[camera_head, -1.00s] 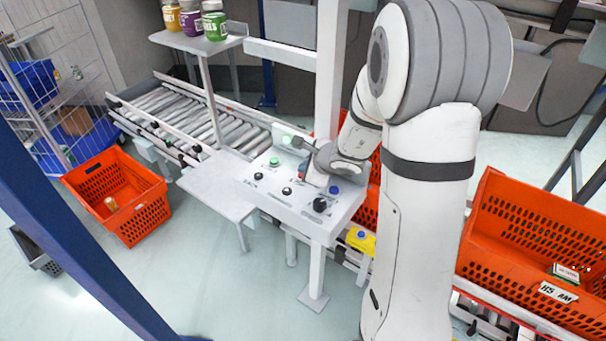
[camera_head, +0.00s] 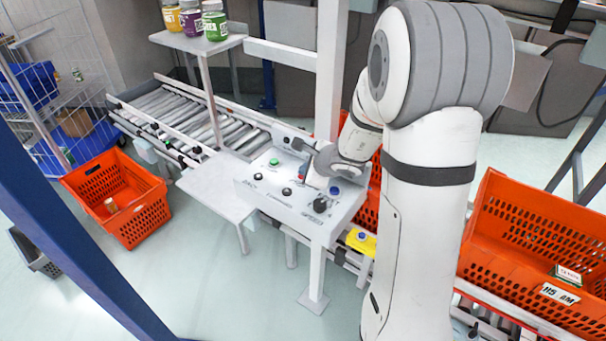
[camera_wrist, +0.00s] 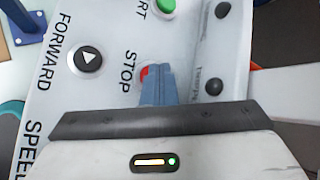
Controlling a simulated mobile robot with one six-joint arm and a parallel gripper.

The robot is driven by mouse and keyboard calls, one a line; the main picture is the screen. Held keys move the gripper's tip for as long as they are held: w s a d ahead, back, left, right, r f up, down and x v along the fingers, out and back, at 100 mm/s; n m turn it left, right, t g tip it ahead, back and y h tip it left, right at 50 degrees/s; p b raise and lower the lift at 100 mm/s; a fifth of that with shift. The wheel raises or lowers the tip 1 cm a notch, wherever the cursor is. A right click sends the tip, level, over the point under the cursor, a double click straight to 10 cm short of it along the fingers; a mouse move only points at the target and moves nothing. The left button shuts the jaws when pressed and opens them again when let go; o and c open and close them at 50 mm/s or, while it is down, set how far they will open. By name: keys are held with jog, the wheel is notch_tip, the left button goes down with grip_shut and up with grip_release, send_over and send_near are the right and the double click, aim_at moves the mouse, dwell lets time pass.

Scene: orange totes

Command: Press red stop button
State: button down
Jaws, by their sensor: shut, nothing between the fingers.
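The red stop button (camera_wrist: 143,74) is on the light grey control panel (camera_wrist: 105,100), beside the printed word STOP. My gripper (camera_wrist: 160,70) is shut and empty, its blue-grey fingertips over the button and hiding part of it. I cannot tell whether they touch it or whether it is pressed in.
A green button (camera_wrist: 166,6) and a black forward button (camera_wrist: 87,60) sit close by. In the head view a black speed knob (camera_head: 320,205) and a blue button (camera_head: 335,190) are near my gripper. A roller conveyor (camera_head: 190,115) runs behind the panel. Orange totes (camera_head: 120,195) stand around.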

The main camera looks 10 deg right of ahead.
jog(key=shift+r+p, duration=0.5)
jog(key=shift+r, duration=0.3)
notch_tip(320, 180, up, 5)
jog(key=p, duration=0.4)
jog(key=shift+r, duration=0.1)
dwell(0.5)
